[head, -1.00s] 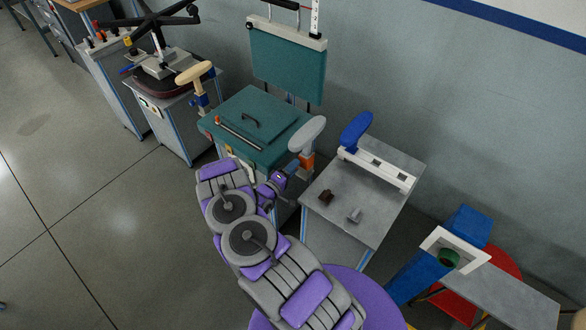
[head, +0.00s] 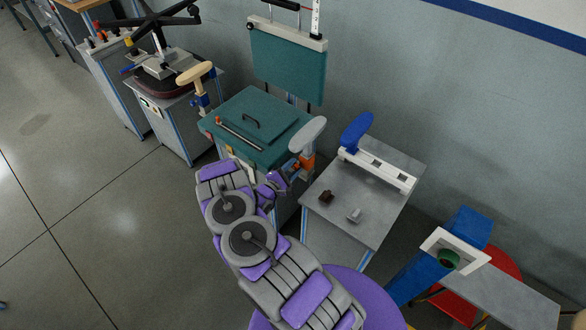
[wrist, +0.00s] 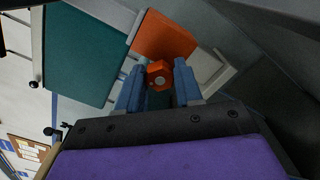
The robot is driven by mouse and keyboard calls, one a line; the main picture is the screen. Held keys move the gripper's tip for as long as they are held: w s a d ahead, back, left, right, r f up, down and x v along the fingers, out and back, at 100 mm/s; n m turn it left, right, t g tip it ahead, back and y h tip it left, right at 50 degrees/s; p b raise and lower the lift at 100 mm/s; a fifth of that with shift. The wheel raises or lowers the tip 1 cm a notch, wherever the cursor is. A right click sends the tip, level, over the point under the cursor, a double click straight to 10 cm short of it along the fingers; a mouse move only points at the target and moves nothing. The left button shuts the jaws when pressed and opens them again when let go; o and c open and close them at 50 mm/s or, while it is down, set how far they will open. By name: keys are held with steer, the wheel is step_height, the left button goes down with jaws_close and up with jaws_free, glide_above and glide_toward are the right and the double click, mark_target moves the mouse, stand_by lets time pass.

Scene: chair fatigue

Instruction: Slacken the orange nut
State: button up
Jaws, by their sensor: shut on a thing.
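In the wrist view the orange nut (wrist: 159,75) is a faceted piece with a grey centre. It sits between the two blue fingers of my gripper (wrist: 158,84), which is shut on it. Behind it is a larger orange bracket (wrist: 165,36), also seen in the head view (head: 307,162) below a grey armrest (head: 308,134) at the right side of the teal chair seat (head: 256,122). In the head view my gripper (head: 290,172) is beside this bracket, and the nut itself is hidden there.
A grey table (head: 350,205) stands close on the right, with a small brown part (head: 326,197), a small grey part (head: 354,215) and a blue armrest (head: 356,131) on a white rail. Open floor lies left.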

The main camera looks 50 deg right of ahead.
steer(key=shift+w+a+f+n, duration=0.1)
steer(key=shift+n, duration=0.6)
steer(key=o, duration=0.8)
steer(key=shift+o, duration=1.2)
steer(key=s+a+p, duration=0.1)
steer(key=a, duration=1.6)
steer(key=shift+s+a, duration=0.15)
steer(key=shift+s, duration=0.15)
steer(key=shift+w, duration=0.1)
